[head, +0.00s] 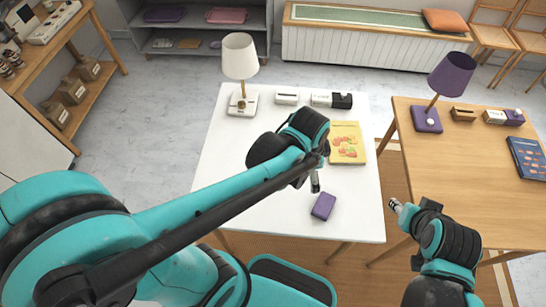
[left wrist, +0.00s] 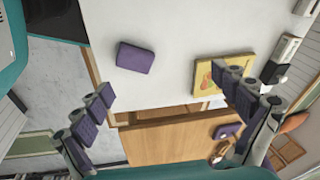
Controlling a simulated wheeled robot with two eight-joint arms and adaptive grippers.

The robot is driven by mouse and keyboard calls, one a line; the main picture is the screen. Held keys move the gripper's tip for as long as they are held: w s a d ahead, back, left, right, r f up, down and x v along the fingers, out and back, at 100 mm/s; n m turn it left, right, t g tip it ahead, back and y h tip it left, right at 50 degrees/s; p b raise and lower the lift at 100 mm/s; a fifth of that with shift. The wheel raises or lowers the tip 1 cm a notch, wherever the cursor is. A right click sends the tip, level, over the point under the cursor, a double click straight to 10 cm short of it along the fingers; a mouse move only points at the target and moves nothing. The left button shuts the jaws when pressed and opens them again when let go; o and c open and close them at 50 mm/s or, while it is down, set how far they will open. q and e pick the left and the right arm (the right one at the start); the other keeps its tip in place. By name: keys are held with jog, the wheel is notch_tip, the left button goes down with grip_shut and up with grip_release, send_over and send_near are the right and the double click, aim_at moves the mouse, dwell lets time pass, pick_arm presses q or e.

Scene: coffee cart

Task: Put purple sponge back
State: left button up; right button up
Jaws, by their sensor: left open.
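The purple sponge (head: 323,206) lies flat near the front right part of the white table (head: 240,200). It also shows in the left wrist view (left wrist: 135,57), apart from my fingers. My left gripper (head: 315,182) is over the white table, just behind the sponge in the head view. In the left wrist view its fingers (left wrist: 165,120) are spread wide with nothing between them. My right gripper (head: 396,205) is at the wooden table's left edge in the head view; its fingers are too small to judge.
A yellow book (head: 347,143), a white lamp (head: 240,58) and small boxes (head: 331,100) stand on the white table. The wooden table (head: 450,150) at right holds a purple lamp (head: 452,75) and a blue book (head: 527,158). A grey shelf (head: 200,30) stands behind.

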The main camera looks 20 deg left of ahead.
pick_arm(q)
jog(key=s+a+r+n+t, duration=0.4)
jog(key=s+a+r+n, duration=0.1)
jog(key=a+n, duration=0.5)
jog(key=shift+r+n+t+y, duration=0.3)
jog(key=shift+r+n, duration=0.35)
jog(key=shift+n, duration=0.25)
jog(key=shift+a, duration=0.1)
